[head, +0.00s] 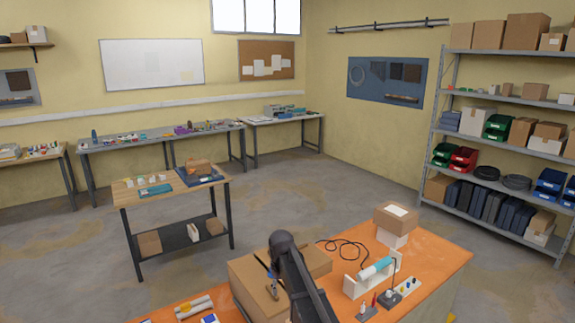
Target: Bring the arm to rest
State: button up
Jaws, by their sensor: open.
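My dark arm (300,282) rises from the bottom edge of the head view, in front of the orange-topped table. Its bent upper joint stands over the open cardboard box. I cannot make out my gripper's fingers in this view. A small dark and blue item (272,287) shows just left of the arm against the box; it is too small to tell what it is.
The orange table (440,262) holds a cardboard box (246,290), stacked boxes (396,217), a white stand with a teal cylinder (377,268) and a black cable (345,246). A wooden-topped workbench (125,197) stands beyond. Loaded shelves (433,160) stand right. Floor between is clear.

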jog(key=s+d+f+m+b, duration=0.3)
jog(key=s+d+f+b, duration=0.2)
jog(key=s+d, duration=0.4)
jog(key=s+d+f+m+b, duration=0.3)
jog(key=s+d, duration=0.7)
jog(key=s, duration=0.4)
notch_tip(320, 180, down, 2)
jog(key=shift+b, duration=0.85)
